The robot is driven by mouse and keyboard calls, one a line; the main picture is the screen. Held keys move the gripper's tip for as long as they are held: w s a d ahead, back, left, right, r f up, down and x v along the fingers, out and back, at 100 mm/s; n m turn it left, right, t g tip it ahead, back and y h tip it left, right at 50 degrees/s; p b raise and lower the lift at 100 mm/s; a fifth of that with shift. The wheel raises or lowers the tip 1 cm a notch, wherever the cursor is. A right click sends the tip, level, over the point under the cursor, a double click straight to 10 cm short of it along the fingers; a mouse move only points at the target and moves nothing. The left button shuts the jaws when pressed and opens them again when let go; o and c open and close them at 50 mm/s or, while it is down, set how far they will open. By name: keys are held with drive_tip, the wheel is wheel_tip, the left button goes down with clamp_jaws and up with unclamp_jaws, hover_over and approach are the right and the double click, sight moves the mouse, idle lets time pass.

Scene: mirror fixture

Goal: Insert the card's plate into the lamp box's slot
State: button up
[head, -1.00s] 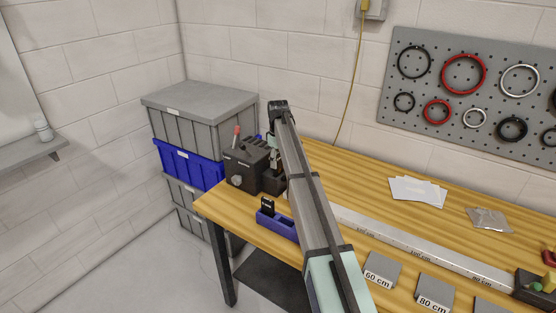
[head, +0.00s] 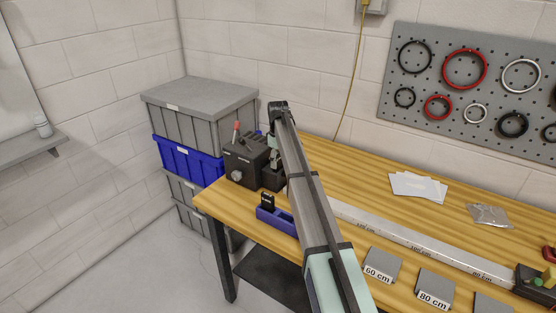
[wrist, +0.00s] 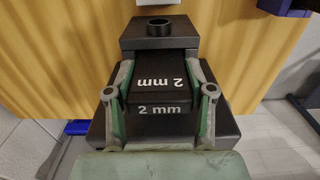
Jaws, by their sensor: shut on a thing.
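The lamp box (head: 245,165) is a dark box with a red-tipped lever or lamp on top and a round knob in front. It stands at the table's left end in the head view. My gripper (wrist: 160,82) is shut on the card (wrist: 172,70), a black piece marked "2 mm", with one finger on each side. In the head view my gripper (head: 275,150) is at the right of the lamp box, partly hidden by my arm. The card's plate and the slot are not distinguishable, so I cannot tell whether they touch. A dark block with a round collar (wrist: 158,27) lies beyond the card.
A blue rack (head: 277,220) holding a small black piece (head: 267,202) stands near the table's front edge. A long metal rule (head: 420,246) lies to the right, with grey distance blocks (head: 382,268) in front. Stacked bins (head: 200,110) stand beyond the left end.

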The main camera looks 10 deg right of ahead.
drive_tip(key=shift+f, duration=0.35)
drive_tip(key=o, duration=1.3)
drive_tip(key=shift+r, duration=0.1)
wheel_tip(320, 180, up, 12)
drive_tip(key=shift+f, duration=0.1)
